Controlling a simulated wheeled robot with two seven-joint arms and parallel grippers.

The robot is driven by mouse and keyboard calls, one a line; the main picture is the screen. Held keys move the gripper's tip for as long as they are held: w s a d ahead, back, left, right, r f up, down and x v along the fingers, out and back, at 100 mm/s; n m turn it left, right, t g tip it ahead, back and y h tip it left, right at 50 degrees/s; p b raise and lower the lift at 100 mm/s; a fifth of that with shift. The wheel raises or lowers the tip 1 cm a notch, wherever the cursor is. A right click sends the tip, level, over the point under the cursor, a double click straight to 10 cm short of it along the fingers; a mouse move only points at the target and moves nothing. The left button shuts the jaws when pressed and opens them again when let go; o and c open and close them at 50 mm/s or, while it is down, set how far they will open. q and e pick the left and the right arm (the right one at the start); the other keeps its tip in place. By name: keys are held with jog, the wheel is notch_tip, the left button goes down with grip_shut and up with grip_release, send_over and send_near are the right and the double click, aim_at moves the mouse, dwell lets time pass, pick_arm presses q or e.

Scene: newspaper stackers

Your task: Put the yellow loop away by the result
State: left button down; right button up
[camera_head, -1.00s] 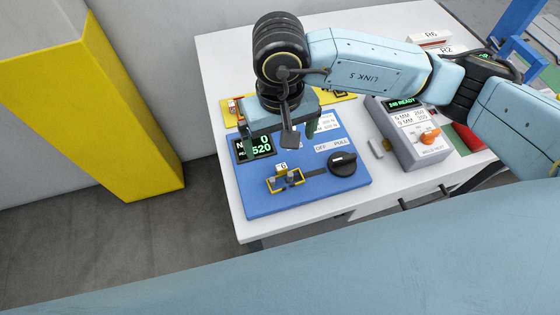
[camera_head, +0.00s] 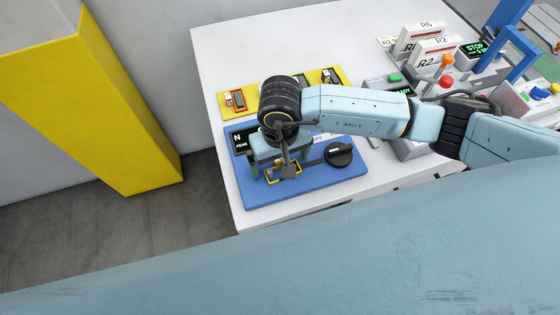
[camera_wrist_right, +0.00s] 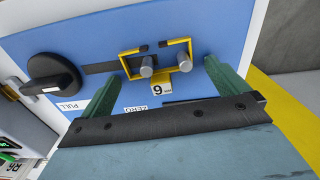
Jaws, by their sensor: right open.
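The yellow loop (camera_wrist_right: 157,60) lies around two metal pins (camera_wrist_right: 146,66) on the blue tester board (camera_head: 240,190). Its far side in the wrist view has a gap between two dark ends, so it looks broken. A small white tag with a digit (camera_wrist_right: 173,87) is on it; the digit looks like 9 there, perhaps upside down. In the head view the loop (camera_head: 285,178) is partly behind my right gripper (camera_head: 281,168). My right gripper (camera_wrist_right: 163,70) is open, its green fingers apart on either side of the loop. The board's display (camera_head: 241,142) is partly covered. My left gripper is not in view.
A black knob (camera_head: 338,154) stands right of the pins. A yellow tray (camera_head: 255,95) with several slots lies behind the board. R6 (camera_head: 420,38) and R2 (camera_head: 437,50) boxes stand at the back right. The white table's (camera_head: 260,50) back left is clear.

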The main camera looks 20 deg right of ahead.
jog(key=c, duration=1.1)
